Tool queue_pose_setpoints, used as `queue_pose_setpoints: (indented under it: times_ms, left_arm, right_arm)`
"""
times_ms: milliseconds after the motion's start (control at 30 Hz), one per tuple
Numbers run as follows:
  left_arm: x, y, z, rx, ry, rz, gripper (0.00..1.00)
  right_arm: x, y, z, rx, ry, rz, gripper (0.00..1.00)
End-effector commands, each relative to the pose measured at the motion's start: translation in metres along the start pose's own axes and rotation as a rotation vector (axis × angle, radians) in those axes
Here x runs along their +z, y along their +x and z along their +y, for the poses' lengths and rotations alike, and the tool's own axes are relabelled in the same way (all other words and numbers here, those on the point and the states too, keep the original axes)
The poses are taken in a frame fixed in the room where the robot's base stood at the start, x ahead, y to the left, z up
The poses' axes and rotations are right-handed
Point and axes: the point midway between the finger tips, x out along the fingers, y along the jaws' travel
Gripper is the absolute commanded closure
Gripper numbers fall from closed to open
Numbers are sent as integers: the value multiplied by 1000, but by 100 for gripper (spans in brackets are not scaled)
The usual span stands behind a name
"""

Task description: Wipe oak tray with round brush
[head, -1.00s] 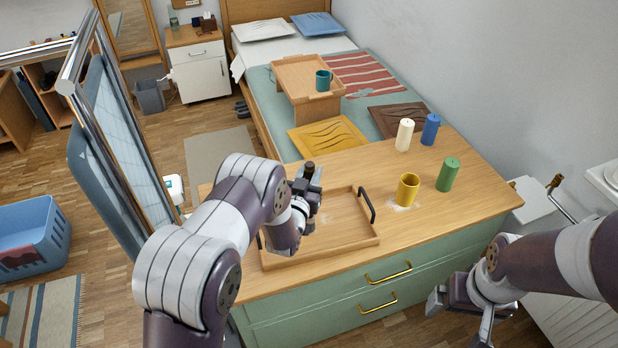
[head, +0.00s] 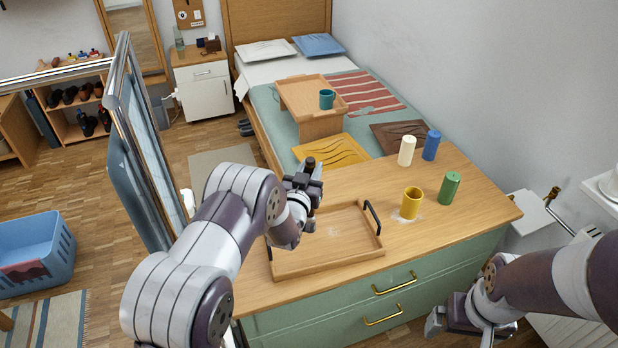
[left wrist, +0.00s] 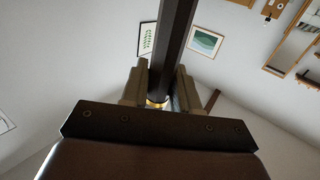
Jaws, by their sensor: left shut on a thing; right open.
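The oak tray (head: 335,262) with black handles lies on the wooden top of the green drawer cabinet. A pale smudge shows on its floor. My left gripper (head: 308,178) is above the tray's far left part, shut on a dark upright handle, which I take to be the round brush's (head: 310,163). In the left wrist view the dark handle (left wrist: 175,45) stands between the two fingers, with a brass-coloured band near its base. The brush head is hidden. My right gripper (head: 462,322) is open and empty, low in front of the cabinet.
A yellow mug (head: 411,203) stands right of the tray with pale powder around its base. Green (head: 450,188), white (head: 407,151) and blue (head: 431,145) cylinders stand farther back. A bed with a tray table (head: 312,92) is behind. A metal-framed panel (head: 145,150) stands at left.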

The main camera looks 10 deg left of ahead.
Motion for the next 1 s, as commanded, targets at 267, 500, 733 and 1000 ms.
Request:
queue_pose_setpoints:
  times_ms: [267,500,733,1000]
  left_arm:
    - [-14,6,0,1,0,1,100]
    - [-14,6,0,1,0,1,100]
    - [-14,6,0,1,0,1,100]
    - [-17,5,3,5,0,6,100]
  right_arm:
    - [-1,-5,0,0,0,0,3]
    - [-1,-5,0,0,0,0,3]
    - [-1,-5,0,0,0,0,3]
    - [3,27,0,0,0,0,3]
